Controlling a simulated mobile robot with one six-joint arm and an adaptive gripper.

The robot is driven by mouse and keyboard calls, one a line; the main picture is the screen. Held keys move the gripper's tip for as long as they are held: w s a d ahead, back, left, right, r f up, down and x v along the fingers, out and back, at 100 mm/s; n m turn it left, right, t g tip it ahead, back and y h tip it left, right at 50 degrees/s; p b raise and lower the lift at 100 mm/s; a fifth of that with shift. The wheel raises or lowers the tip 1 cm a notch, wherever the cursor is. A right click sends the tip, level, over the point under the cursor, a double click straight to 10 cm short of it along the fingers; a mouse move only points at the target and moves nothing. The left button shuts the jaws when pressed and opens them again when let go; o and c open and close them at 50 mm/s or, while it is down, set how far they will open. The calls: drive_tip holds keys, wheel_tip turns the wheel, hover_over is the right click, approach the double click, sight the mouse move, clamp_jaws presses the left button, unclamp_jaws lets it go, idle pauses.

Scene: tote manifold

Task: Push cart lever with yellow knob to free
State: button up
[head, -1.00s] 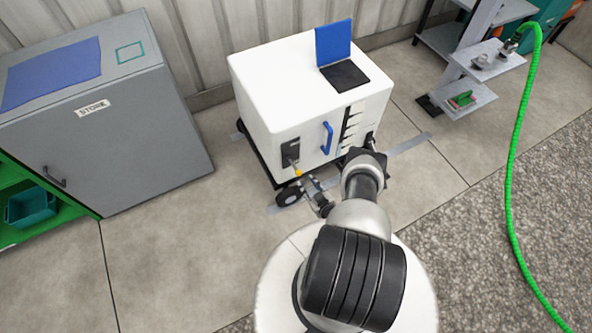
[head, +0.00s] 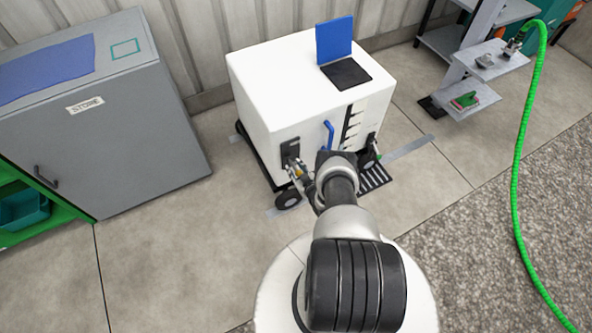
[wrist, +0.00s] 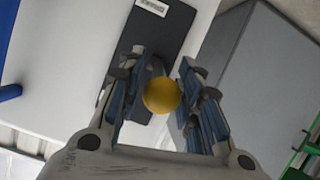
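The white cart (head: 265,90) stands on the floor against the wall. A black plate (head: 290,150) on its front, at the lower left, carries the lever with the yellow knob (wrist: 161,95). My gripper (head: 301,178) is at this lever, in front of the cart. In the wrist view my gripper (wrist: 163,84) is open, with one finger on each side of the yellow knob. I cannot tell whether either finger touches it. The black plate (wrist: 150,42) shows behind the knob, and the lever's shaft is mostly hidden.
A blue handle (head: 328,135) is on the cart's front, right of the lever. A grey cabinet (head: 130,130) stands to the left. A green hose (head: 518,170) hangs at the right. The floor between cabinet and cart is clear.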

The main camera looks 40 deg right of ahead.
drive_tip(key=shift+c, duration=0.3)
clamp_jaws()
drive_tip(key=shift+s, duration=0.1)
